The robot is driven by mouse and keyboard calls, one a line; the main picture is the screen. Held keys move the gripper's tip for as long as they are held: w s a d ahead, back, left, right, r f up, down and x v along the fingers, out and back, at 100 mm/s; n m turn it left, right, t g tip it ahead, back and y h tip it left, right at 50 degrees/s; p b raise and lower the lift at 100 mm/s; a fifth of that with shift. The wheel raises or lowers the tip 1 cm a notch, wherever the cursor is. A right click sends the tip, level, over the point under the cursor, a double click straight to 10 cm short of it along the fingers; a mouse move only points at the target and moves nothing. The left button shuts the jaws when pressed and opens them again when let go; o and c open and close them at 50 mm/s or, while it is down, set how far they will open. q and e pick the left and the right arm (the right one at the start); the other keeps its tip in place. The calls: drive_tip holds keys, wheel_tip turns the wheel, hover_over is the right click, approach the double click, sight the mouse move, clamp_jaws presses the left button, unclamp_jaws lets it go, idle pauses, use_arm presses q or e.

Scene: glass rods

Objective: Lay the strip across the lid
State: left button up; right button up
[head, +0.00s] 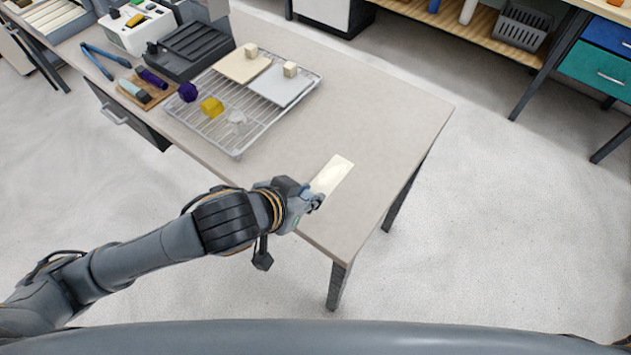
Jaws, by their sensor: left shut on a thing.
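A pale cream strip (335,172) shows at the right part of the table. My left gripper (314,198) is shut on its near end. The strip points away from the gripper, toward the upper right; I cannot tell whether it touches the table. Two flat square plates lie on the wire rack, a beige one (237,69) and a white one (277,88), each with a small cream block at its upper right corner. I cannot tell which of them is the lid. My right gripper is not in view.
The wire rack (237,155) also holds a purple piece (188,92), a yellow piece (211,107) and a clear-white piece (237,117). Blue tongs (97,62) and a wooden board (150,101) lie left of it.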

use_arm(q)
drive_tip(key=s+a+r+p, duration=0.1)
drive_tip(key=s+r+p, duration=0.1)
drive_tip(key=s+p, duration=0.2)
drive_tip(key=shift+s+a+r, duration=0.2)
drive_tip(key=shift+s+r, duration=0.1)
drive_tip(key=shift+s, duration=0.35)
drive_tip(key=w+a+r+n+t+y+b, duration=0.1)
drive_tip(key=w+a+r+n+y, duration=0.1)
drive_tip(key=w+a, duration=0.3)
drive_tip(key=w+a+r+n+y+b, duration=0.1)
drive_tip(key=w+a+r+n+y, duration=0.2)
drive_tip(key=a, duration=0.7)
drive_tip(key=w+r+n, duration=0.1)
drive_tip(key=w+n, duration=0.1)
drive_tip(key=w, duration=0.1)
drive_tip(key=shift+w+a+r+t, duration=0.3)
drive_tip(key=shift+r+t, duration=0.1)
